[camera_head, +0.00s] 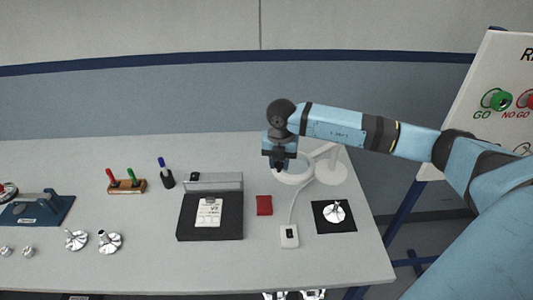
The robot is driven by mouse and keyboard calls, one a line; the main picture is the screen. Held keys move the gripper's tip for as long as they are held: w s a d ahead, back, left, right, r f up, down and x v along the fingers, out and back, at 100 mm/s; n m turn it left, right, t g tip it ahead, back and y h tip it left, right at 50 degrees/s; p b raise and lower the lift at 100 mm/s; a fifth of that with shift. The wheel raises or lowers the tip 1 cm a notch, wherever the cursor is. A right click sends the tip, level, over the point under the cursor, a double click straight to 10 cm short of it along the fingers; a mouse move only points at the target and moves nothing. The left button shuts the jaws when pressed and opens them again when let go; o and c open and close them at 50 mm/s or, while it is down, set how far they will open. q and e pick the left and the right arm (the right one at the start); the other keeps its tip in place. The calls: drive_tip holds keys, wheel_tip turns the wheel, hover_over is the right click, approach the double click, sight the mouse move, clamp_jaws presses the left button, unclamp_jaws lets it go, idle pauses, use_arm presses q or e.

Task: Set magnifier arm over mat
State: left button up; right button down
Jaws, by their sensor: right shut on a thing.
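The white magnifier has a ring-shaped head (293,177) and a short arm leading right to its round base (331,172) at the back right of the table. My right gripper (282,164) reaches down from above and is shut on the magnifier head at its back left rim; the fingertips are partly hidden. The black square mat (320,226) lies in front of the base, with a silver machined housing (335,212) on it. The magnifier head is behind and left of the mat, not above it. My left gripper is not in view.
A cord runs from the magnifier to a white switch box (289,236). A red block (264,205) and a black stand with a paper card (208,213) lie left. Several silver housings (109,242), a marker rack (126,186) and a blue fixture (38,209) are farther left.

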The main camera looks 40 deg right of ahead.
drive_tip(key=s+d+n+b, duration=0.4)
drive_tip(key=s, duration=0.5)
drive_tip(key=s+d+n+b, duration=0.4)
drive_tip(key=s+n, duration=0.1)
drive_tip(key=s, duration=0.4)
drive_tip(key=shift+s+d+n, duration=0.2)
drive_tip(key=shift+s+n, duration=0.1)
drive_tip(key=shift+s, duration=0.1)
drive_tip(key=c, duration=1.1)
unclamp_jaws()
drive_tip(key=shift+o, duration=1.3)
drive_tip(key=shift+s+d, duration=0.1)
drive_tip(key=shift+s, duration=0.05)
wheel_tip(320, 180, up, 14)
drive_tip(key=b, duration=0.1)
